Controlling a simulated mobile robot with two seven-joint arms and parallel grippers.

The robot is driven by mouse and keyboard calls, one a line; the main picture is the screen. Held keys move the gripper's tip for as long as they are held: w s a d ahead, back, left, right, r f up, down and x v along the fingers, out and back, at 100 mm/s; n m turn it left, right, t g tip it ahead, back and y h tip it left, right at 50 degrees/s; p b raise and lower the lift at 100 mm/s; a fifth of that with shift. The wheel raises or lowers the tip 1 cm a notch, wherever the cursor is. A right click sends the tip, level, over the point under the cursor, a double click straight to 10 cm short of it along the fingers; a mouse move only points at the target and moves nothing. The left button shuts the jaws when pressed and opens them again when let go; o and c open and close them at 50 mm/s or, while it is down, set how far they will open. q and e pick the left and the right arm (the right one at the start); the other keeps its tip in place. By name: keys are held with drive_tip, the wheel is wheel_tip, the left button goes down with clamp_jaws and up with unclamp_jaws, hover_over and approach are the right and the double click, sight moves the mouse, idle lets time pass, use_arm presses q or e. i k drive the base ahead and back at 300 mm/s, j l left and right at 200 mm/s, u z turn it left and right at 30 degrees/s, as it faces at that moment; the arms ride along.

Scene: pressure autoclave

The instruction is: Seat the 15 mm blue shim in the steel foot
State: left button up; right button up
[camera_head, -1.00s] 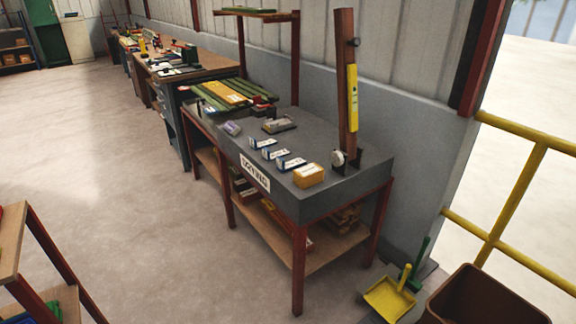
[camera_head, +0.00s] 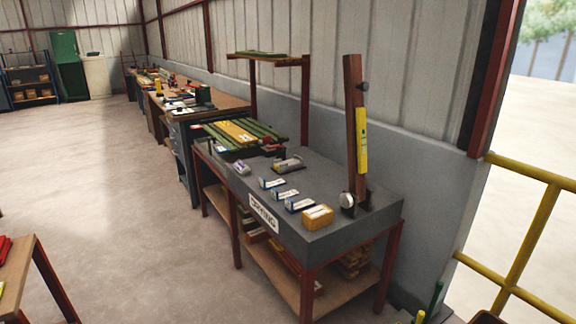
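A grey-topped bench (camera_head: 345,222) stands at the centre right. On it lie several small blue-and-white labelled blocks (camera_head: 285,195) in a row, too small to read; I cannot tell whether one is the 15 mm shim. A dark steel piece with a light part (camera_head: 288,164) sits behind them; I cannot tell whether it is the steel foot. Neither of my grippers is in view.
A yellow-brown box (camera_head: 317,217) sits at the bench's near edge. An upright brown post (camera_head: 353,130) with a yellow level stands on the right. Green and yellow strips (camera_head: 240,133) lie at the bench's far end. Yellow railing (camera_head: 530,230) is at right.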

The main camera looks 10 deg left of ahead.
sight(280, 166)
drive_tip(key=i+j, duration=0.1)
drive_tip(key=j, duration=0.25)
drive_tip(key=i+j, duration=0.15)
drive_tip(key=j, duration=0.25)
drive_tip(key=i+j, duration=0.1)
drive_tip(key=j, duration=0.25)
drive_tip(key=i+j, duration=0.1)
drive_tip(key=j, duration=0.3)
drive_tip(key=z, duration=0.05)
